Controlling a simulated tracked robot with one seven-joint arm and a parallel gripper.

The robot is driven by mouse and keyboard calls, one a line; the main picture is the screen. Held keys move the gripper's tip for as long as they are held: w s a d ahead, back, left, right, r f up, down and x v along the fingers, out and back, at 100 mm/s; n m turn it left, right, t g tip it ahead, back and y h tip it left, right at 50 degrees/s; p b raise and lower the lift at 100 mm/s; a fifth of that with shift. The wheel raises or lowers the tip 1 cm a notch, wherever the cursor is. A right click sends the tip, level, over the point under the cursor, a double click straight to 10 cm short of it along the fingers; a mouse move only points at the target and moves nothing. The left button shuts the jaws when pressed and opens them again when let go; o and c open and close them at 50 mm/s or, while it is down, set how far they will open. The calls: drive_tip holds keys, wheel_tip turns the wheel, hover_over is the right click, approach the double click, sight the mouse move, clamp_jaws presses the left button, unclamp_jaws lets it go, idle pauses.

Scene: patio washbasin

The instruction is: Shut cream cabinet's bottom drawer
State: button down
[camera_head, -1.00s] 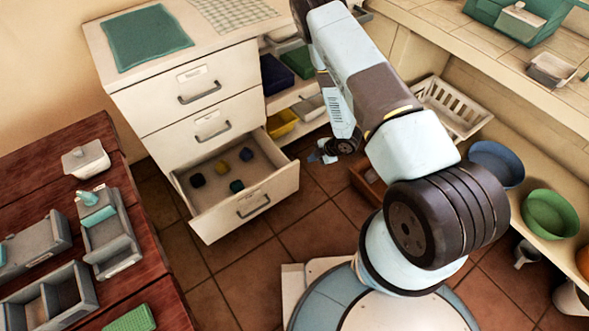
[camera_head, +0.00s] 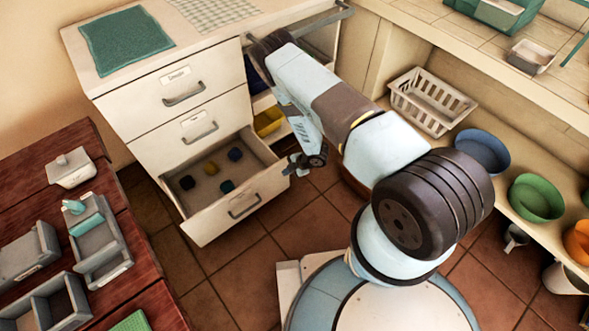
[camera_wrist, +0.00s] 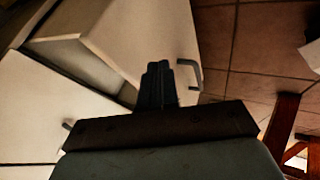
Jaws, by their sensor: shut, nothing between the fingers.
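The cream cabinet (camera_head: 140,130) stands at the left in the head view. Its bottom drawer (camera_head: 236,211) is pulled well out, with several small dark and yellow blocks lying inside. The two drawers above it are shut. My gripper (camera_head: 290,168) is at the right end of the open drawer's front, close beside it; I cannot tell whether it touches. In the wrist view my gripper's fingers (camera_wrist: 157,75) are together and empty, in front of the cream drawer front (camera_wrist: 140,38). The drawer's handle (camera_wrist: 192,72) shows just right of the fingertips.
A dark red table (camera_head: 110,215) with grey trays stands at the left. A shelf unit with a white basket (camera_head: 432,102), a blue bowl (camera_head: 483,151) and a green bowl (camera_head: 536,198) runs along the right. Tiled floor (camera_head: 235,270) lies clear before the drawer.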

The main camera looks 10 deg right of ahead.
sight(277, 170)
drive_tip(key=shift+w+a+r, duration=0.1)
drive_tip(key=shift+w+a, duration=0.3)
drive_tip(key=shift+w, duration=0.35)
drive_tip(key=shift+w+a+r, duration=0.1)
drive_tip(key=shift+w+a, duration=0.3)
drive_tip(key=shift+w, duration=0.3)
